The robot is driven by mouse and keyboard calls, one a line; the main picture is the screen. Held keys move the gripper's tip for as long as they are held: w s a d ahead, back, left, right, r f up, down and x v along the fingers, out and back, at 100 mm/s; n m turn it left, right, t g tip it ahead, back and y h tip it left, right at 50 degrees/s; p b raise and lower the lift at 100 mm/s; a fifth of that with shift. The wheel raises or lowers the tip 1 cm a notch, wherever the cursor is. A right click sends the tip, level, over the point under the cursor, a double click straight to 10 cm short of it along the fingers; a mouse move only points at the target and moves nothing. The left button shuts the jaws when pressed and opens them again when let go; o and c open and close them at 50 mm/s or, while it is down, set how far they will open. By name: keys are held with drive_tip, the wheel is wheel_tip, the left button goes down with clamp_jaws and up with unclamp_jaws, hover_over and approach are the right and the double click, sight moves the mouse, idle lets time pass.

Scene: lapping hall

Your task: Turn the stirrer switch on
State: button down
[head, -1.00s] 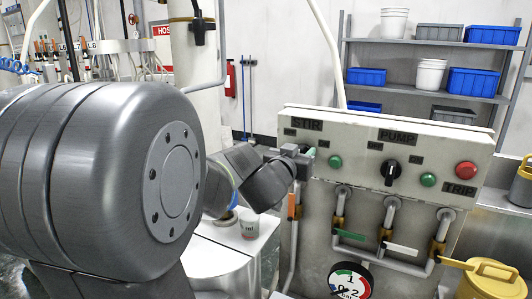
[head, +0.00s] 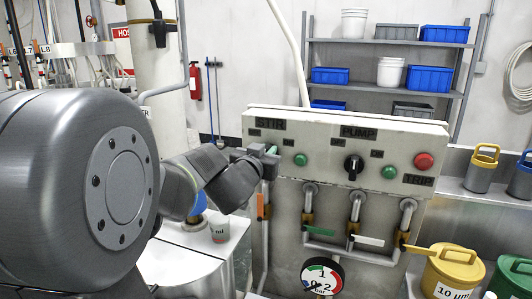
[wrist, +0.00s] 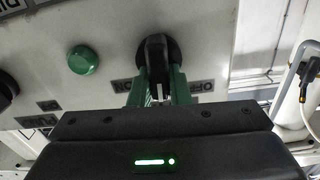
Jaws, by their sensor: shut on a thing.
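The stirrer switch is a black knob (wrist: 157,52) on the pale control panel (head: 330,122), under the STIR label (head: 270,124). In the wrist view two small labels sit on either side of it, the right one reading OFF. My gripper (wrist: 157,90) has its green fingers on both sides of the knob and is shut on it. The knob's handle lies along the picture's upright direction, between the two labels. In the head view my gripper (head: 270,158) covers the knob.
A green button (head: 300,159) is right of the switch. Further right are the black PUMP knob (head: 353,166), another green button (head: 388,172) and the red TRIP button (head: 424,161). Pipes with coloured lever handles and a gauge (head: 322,276) are below the panel.

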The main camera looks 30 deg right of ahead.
drive_tip(key=m, duration=0.2)
drive_tip(key=m+b, duration=0.1)
drive_tip(key=m, duration=0.2)
drive_tip(key=shift+s+d+f+m+b, duration=0.2)
drive_tip(key=shift+s+f+m+b, duration=0.05)
drive_tip(key=shift+m+b, duration=0.15)
drive_tip(key=m+b, duration=0.1)
drive_tip(key=m, duration=0.4)
drive_tip(key=shift+s+d+f+b, duration=0.1)
drive_tip(key=shift+s+f+b, duration=0.1)
drive_tip(key=shift+b, duration=0.15)
drive_tip(key=shift+m, duration=0.3)
drive_tip(key=c, duration=1.4)
unclamp_jaws()
drive_tip(key=shift+o, duration=0.2)
drive_tip(key=shift+r, duration=0.1)
